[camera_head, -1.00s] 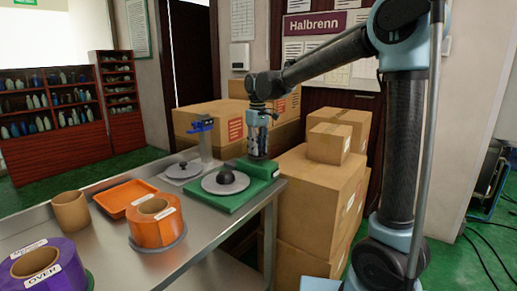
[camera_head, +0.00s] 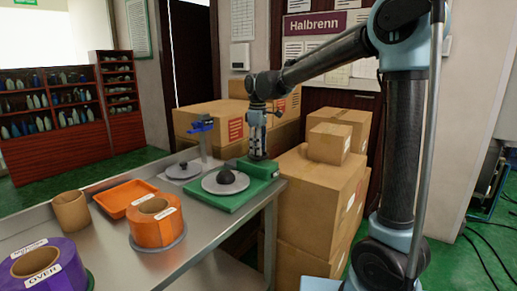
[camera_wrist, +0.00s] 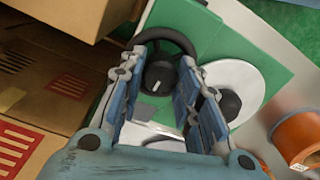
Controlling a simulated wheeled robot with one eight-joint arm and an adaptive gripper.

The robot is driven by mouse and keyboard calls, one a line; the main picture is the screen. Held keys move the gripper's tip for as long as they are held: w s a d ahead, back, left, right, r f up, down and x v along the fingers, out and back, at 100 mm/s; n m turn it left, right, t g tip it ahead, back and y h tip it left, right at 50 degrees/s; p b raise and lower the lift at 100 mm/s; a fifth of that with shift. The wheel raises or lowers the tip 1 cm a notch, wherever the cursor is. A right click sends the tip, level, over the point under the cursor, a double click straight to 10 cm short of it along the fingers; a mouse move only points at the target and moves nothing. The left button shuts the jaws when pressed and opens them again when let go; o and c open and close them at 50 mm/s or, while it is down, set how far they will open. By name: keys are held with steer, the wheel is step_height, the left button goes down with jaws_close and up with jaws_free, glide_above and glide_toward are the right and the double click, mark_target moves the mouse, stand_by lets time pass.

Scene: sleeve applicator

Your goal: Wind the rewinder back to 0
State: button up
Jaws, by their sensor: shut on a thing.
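The rewinder has a green base (camera_head: 240,198) at the table's far right corner. A grey disc (camera_head: 212,186) with a dark hub (camera_head: 227,177) lies on it, and both also show in the wrist view, the disc (camera_wrist: 237,73) right of my fingers. My gripper (camera_head: 257,156) points down over the base's rear block. In the wrist view my gripper (camera_wrist: 155,108) has its two blue fingers on either side of a black knob (camera_wrist: 158,76) with a white mark, inside a dark curved rim. It is shut on the knob. Finger contact is partly hidden, and no 0 is readable.
An orange roll (camera_head: 156,227), orange tray (camera_head: 126,197), cardboard core (camera_head: 71,211) and purple roll (camera_head: 45,268) stand on the steel table (camera_head: 205,236). A blue-topped stand (camera_head: 204,140) is left of my gripper. Cardboard boxes (camera_head: 318,200) crowd the right and back.

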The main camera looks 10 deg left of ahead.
steer(key=shift+w+d, duration=0.1)
steer(key=shift+w, duration=0.05)
steer(key=o, duration=1.1)
steer(key=shift+c, duration=0.2)
step_height(320, 180, up, 12)
